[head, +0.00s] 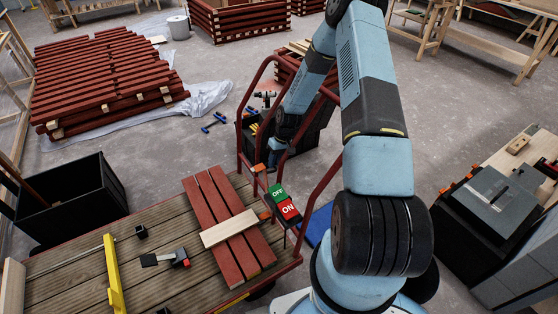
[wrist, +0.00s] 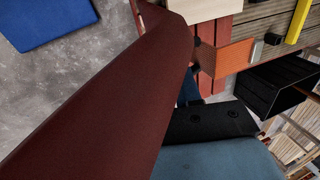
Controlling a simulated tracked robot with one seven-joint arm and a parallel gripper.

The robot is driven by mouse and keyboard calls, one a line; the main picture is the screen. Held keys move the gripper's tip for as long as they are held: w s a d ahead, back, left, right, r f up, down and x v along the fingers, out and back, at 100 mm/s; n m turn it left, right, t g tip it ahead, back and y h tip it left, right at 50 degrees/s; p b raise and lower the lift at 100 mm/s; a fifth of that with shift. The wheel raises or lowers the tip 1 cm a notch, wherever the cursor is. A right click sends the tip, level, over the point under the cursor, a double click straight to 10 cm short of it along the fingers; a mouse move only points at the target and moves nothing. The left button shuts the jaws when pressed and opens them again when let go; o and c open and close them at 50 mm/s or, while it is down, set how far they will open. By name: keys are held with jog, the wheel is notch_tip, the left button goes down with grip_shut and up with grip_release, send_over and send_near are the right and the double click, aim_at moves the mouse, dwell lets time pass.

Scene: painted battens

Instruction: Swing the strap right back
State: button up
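In the wrist view, a large dark red tube (wrist: 100,95) crosses close in front of the camera and hides much of the scene.
The plank-topped cart (head: 75,262) carries red boards (head: 212,205) with a pale batten (head: 229,228) across them, and a yellow bar (head: 113,275). A green and red OFF/ON sign (head: 284,200) is at its end. A black bin (head: 75,200) stands left. Stacked red battens lie behind.

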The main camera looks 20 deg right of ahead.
jog(key=shift+w+a+r, duration=0.15)
jog(key=shift+w+r, duration=0.15)
jog(key=shift+w, duration=0.35)
jog(key=s+v, duration=0.1)
jog(key=v, duration=1.2)
jog(key=shift+s, duration=0.15)
